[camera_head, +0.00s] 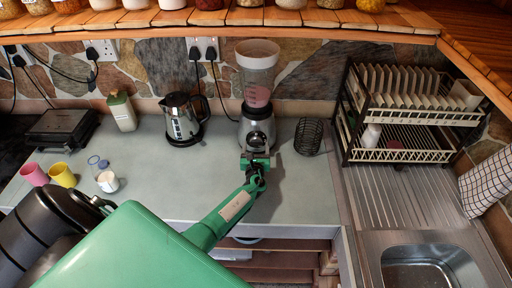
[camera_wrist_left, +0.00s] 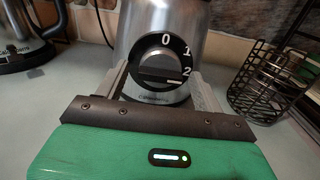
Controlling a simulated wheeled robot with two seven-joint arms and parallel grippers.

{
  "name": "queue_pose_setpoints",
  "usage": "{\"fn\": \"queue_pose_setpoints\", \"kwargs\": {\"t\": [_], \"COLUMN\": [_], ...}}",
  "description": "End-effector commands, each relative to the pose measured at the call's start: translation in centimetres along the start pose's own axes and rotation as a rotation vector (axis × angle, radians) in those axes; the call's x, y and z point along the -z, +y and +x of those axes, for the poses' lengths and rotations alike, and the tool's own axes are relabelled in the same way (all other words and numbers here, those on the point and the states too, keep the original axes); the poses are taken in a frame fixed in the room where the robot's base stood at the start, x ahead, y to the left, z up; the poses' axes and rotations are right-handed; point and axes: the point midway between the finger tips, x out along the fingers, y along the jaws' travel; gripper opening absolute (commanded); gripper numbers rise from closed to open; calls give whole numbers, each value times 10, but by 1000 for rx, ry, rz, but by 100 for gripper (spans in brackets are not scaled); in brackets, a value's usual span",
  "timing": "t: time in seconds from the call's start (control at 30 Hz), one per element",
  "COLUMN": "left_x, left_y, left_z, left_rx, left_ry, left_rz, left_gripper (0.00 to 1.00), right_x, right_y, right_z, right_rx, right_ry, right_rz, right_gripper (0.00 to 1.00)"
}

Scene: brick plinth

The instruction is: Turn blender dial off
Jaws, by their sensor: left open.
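The blender (camera_head: 257,122) stands on the grey counter, with a silver base and a clear jug holding something pink. In the left wrist view its round black dial (camera_wrist_left: 160,68) faces me, with white marks 0, 1 and 2 around its upper right. The dial's grip bar lies nearly level, its white line at the right end, near the 2. My left gripper (camera_head: 255,161) is at the front of the blender base. In the left wrist view the open fingers of the left gripper (camera_wrist_left: 163,80) flank the dial; whether they touch it I cannot tell. My right gripper is not in view.
A kettle (camera_head: 182,122) stands left of the blender, and a black wire basket (camera_head: 308,137) close on its right. A dish rack (camera_head: 410,155) and a sink (camera_head: 425,265) are at the right. Pink (camera_head: 34,174) and yellow (camera_head: 62,175) cups stand at the left. A wooden shelf (camera_head: 220,17) hangs above.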

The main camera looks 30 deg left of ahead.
Motion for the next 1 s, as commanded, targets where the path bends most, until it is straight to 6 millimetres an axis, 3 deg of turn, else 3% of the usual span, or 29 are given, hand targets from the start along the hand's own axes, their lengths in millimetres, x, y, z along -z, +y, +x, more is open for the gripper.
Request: {"fn": "queue_pose_setpoints", "kwargs": {"t": [0.27,0.5,0.77,1.0], "left_x": [0,0,2,5], "left_y": [0,0,0,0], "left_z": [1,1,1,1], "left_rx": [0,0,0,1], "left_ry": [0,0,0,-1], "left_rz": [0,0,-22,-133], "left_gripper": [69,26,26,26], "right_x": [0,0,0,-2], "right_y": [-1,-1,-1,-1], "right_z": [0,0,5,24], "right_rx": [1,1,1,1], "right_ry": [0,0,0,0], "right_rz": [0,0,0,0], "right_gripper": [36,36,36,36]}}
